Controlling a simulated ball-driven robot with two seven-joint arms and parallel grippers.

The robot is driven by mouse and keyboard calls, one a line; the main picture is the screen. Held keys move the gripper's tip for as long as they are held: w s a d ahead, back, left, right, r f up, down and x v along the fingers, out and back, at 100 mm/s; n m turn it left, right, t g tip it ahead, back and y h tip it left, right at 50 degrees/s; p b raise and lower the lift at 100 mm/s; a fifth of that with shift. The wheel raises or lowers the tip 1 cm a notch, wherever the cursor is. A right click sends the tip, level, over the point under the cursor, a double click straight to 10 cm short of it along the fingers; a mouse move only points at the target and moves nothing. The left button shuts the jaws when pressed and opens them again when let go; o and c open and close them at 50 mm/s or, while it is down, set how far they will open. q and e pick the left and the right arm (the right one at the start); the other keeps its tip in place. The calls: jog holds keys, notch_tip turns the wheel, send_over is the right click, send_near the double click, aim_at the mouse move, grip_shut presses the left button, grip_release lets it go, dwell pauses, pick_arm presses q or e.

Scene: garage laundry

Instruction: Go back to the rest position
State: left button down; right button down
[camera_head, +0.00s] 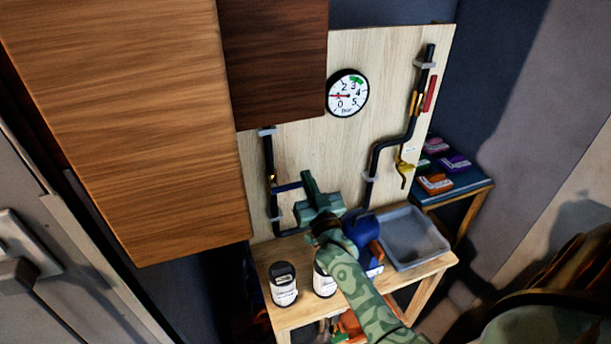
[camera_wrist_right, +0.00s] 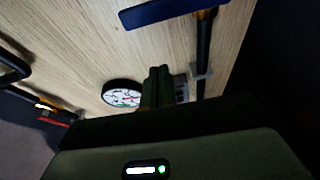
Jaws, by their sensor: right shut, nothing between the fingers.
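My right gripper (camera_head: 308,182) is raised in front of the wooden panel (camera_head: 300,150), below and left of the pressure gauge (camera_head: 347,93). Its fingers are together with nothing between them. In the right wrist view, the closed fingers (camera_wrist_right: 157,86) point at the panel, with the gauge (camera_wrist_right: 122,93) to their left. A blue bar (camera_wrist_right: 170,13) crosses the top of that view, apart from the fingers. In the head view, the blue bar (camera_head: 289,187) on the left pipe is just left of the gripper. My left gripper is not in view.
A bench below the panel holds dark-topped jars (camera_head: 284,285), a blue object (camera_head: 361,227) partly behind my arm and a grey tray (camera_head: 413,237). Wooden cabinets (camera_head: 125,120) overhang at the left. Black pipes (camera_head: 376,160) run up the panel. A side table (camera_head: 466,187) carries small coloured packs.

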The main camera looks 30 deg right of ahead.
jog(key=s+a+f+n+g+y, duration=0.2)
jog(key=s+a+f+n+g, duration=0.2)
jog(key=s, duration=0.2)
jog(key=s+a+f+n+g+y, duration=0.2)
jog(key=s+a+f+n+g, duration=0.15)
jog(key=s, duration=0.35)
jog(key=s+d+n+g+h, duration=0.3)
jog(key=s+g, duration=0.4)
jog(key=s, duration=0.7)
jog(key=s+a+f+g+y+b, duration=0.1)
jog(key=s+a+f+b, duration=0.1)
jog(key=f, duration=1.3)
jog(key=s+a+f+g+y+b, duration=0.2)
jog(key=a+f, duration=0.1)
jog(key=f, duration=1.1)
jog(key=s+f+m+g+y+b, duration=0.1)
jog(key=s+f+m+g+b, duration=0.1)
jog(key=s+f, duration=1.6)
jog(key=shift+s+d+f+m+g, duration=0.15)
jog(key=shift+s+f+m+g, duration=0.15)
jog(key=shift+s+m, duration=0.5)
